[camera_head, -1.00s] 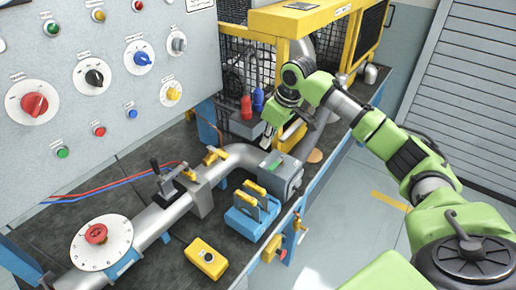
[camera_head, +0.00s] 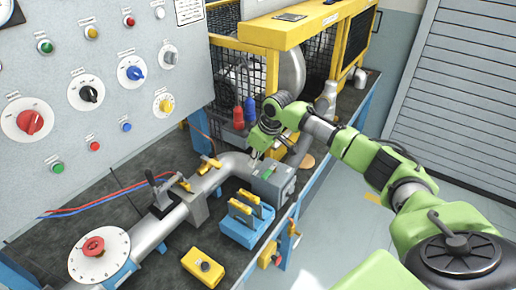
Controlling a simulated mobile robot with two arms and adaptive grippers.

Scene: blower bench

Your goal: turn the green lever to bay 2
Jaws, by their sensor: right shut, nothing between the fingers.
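A small green strip (camera_head: 268,172) shows on top of a grey box (camera_head: 273,187) at the front right of the bench. It may be the green lever, but it is too small to tell. No bay numbers can be read. My right gripper (camera_head: 256,154) is shut and empty, just behind and above the grey box, fingers pointing down. I cannot tell whether it touches the box or the pipe. My left gripper is not in view.
A blue block (camera_head: 237,233) with yellow handles, a yellow button box (camera_head: 203,268) and a white dial (camera_head: 96,268) stand nearby. Red and blue bottles and a yellow-framed cage (camera_head: 258,34) are behind.

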